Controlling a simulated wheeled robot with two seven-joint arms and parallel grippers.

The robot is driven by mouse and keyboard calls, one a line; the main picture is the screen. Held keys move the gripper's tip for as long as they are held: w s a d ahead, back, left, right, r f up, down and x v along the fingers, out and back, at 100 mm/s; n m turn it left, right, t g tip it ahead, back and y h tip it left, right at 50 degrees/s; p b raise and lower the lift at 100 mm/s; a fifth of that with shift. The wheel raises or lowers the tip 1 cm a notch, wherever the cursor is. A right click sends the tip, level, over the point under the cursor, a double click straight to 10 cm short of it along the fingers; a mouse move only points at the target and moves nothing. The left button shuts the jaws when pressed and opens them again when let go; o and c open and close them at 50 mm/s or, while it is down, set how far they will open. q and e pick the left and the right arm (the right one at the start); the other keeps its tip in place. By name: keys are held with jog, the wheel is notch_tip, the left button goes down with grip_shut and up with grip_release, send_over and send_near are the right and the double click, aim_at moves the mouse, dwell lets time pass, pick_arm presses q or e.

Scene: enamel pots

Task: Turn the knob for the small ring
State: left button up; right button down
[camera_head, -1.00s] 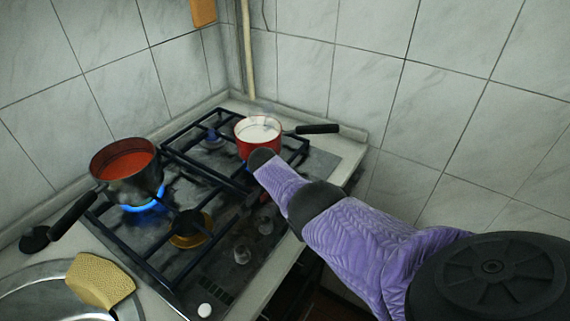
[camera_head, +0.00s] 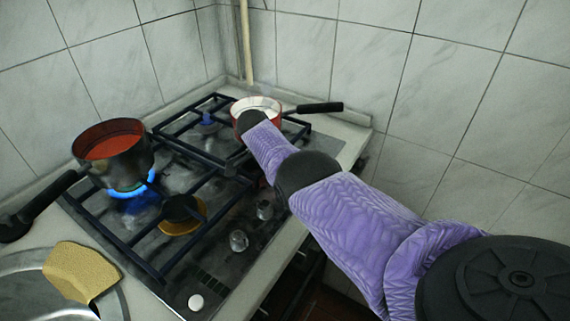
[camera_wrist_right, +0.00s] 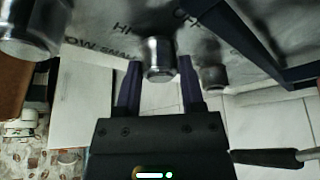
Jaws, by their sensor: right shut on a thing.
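In the right wrist view, a round metal knob (camera_wrist_right: 160,58) stands between the fingers of my right gripper (camera_wrist_right: 158,72), which is shut on it. Another knob (camera_wrist_right: 30,35) is at the left and a further knob (camera_wrist_right: 213,75) at the right. A burner with a brass-coloured base (camera_head: 180,222) shows no flame. My left gripper is out of view.
A dark pot of red liquid (camera_head: 114,152) stands over a blue flame (camera_head: 133,188) at the left. A red pan with white contents (camera_head: 257,106) is at the back right, partly behind my arm. Black grates (camera_head: 140,262) cover the hob.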

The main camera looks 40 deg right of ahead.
dwell(0.4)
jog(key=shift+c, duration=1)
grip_release()
jog(key=shift+r, duration=0.15)
jog(key=p+v, duration=0.3)
jog(key=v, duration=0.6)
jog(key=shift+a+r, duration=0.2)
jog(key=shift+r, duration=0.15)
jog(key=shift+w, duration=0.1)
